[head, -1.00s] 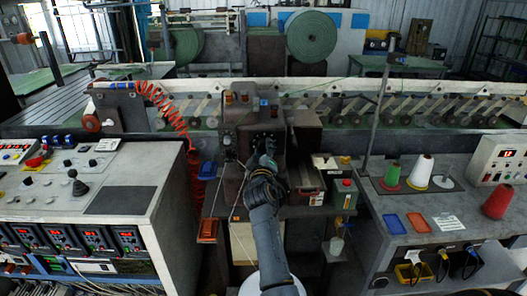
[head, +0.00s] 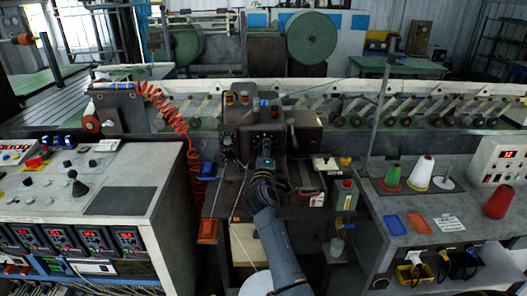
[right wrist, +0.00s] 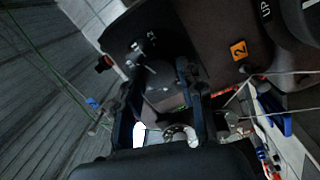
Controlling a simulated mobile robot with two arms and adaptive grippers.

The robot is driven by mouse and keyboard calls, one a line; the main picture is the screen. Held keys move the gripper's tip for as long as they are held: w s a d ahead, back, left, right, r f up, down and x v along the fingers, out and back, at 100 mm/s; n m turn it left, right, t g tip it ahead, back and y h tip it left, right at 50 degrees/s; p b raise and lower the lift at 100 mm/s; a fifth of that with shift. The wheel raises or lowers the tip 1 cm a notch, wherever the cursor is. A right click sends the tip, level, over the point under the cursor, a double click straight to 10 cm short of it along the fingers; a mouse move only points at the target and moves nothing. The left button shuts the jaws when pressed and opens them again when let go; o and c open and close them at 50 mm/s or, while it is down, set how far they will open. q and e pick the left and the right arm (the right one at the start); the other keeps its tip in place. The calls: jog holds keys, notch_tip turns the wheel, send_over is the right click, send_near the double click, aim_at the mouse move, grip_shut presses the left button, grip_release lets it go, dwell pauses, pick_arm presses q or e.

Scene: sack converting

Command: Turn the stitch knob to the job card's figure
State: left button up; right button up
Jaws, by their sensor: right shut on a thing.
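The dark sewing head (head: 300,135) stands in the middle of the head view, with dials on its front panel (head: 228,140). My right gripper (head: 263,143) reaches up to the panel's right part and is shut on the stitch knob, which its own fingers mostly hide. In the right wrist view, the two fingers of the gripper (right wrist: 163,68) point at the dark panel; the knob's figures are not readable. A white printed card (head: 447,223) lies on the right bench; its text is too small to read, and I cannot tell if it is the job card. My left gripper is not in view.
A control console (head: 125,190) stands at left, and a bench (head: 400,255) with thread cones at right. A red coiled hose (head: 172,115) hangs left of the machine. An orange tag marked 2 (right wrist: 238,50) and slack threads are near the gripper.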

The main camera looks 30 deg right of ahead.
jog(key=shift+d+r, duration=0.2)
jog(key=o, duration=1)
jog(key=shift+o, duration=0.9)
jog(key=shift+d+f, duration=0.15)
jog(key=shift+f, duration=0.05)
jog(key=v, duration=1.2)
jog(key=shift+w+f, duration=0.1)
jog(key=shift+f, duration=0.05)
